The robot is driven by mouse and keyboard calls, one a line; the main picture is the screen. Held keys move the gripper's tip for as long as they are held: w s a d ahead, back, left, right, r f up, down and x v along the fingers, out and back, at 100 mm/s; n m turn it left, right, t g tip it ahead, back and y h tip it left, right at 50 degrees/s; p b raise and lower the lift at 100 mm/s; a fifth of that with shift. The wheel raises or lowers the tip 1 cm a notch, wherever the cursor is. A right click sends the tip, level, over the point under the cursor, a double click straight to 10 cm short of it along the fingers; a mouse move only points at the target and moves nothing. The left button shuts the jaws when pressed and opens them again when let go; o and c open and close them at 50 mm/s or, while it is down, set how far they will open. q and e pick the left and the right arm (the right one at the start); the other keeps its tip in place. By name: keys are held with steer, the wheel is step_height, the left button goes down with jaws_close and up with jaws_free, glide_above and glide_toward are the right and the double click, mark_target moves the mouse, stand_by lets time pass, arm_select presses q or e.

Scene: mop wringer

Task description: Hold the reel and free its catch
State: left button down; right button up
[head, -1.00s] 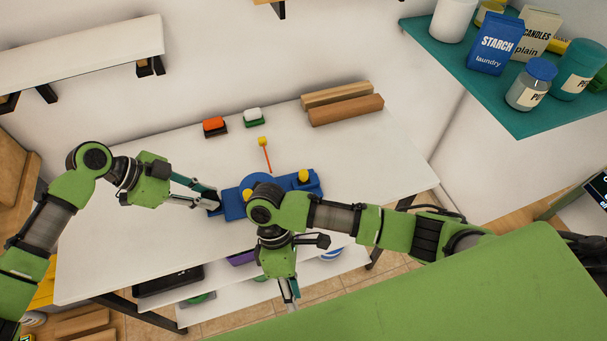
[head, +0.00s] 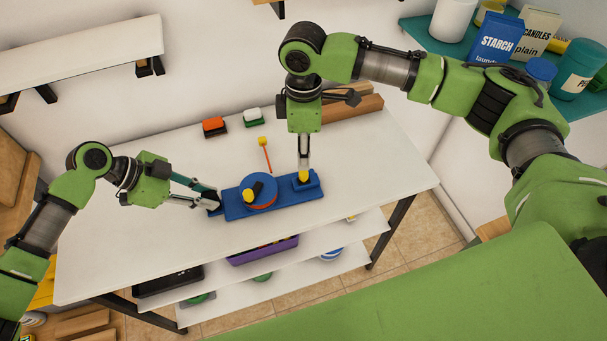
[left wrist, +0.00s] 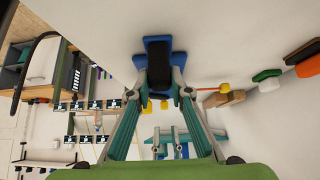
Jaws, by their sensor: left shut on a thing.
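The reel unit is a long blue base (head: 237,210) lying on the white table. Its round blue reel (head: 268,189) has an orange underside, a black crank and a yellow knob (head: 248,196). A blue block at the base's right end carries another yellow knob (head: 304,177). A thin orange lever with a yellow tip (head: 262,141) rises behind the reel. My left gripper (head: 213,200) is shut on the black grip (left wrist: 158,72) at the base's left end. My right gripper (head: 303,172) points down right at the right-hand yellow knob; whether its fingers close on it is unclear.
An orange-topped block (head: 214,125) and a white-topped block (head: 250,117) sit at the table's back. Wooden bars (head: 355,108) lie behind my right arm. A teal shelf (head: 420,34) with jars and boxes is at upper right. The table's front (head: 170,250) is clear.

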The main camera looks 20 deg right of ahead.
mark_target(303, 172)
steer(key=shift+f, duration=3.45)
jaws_close()
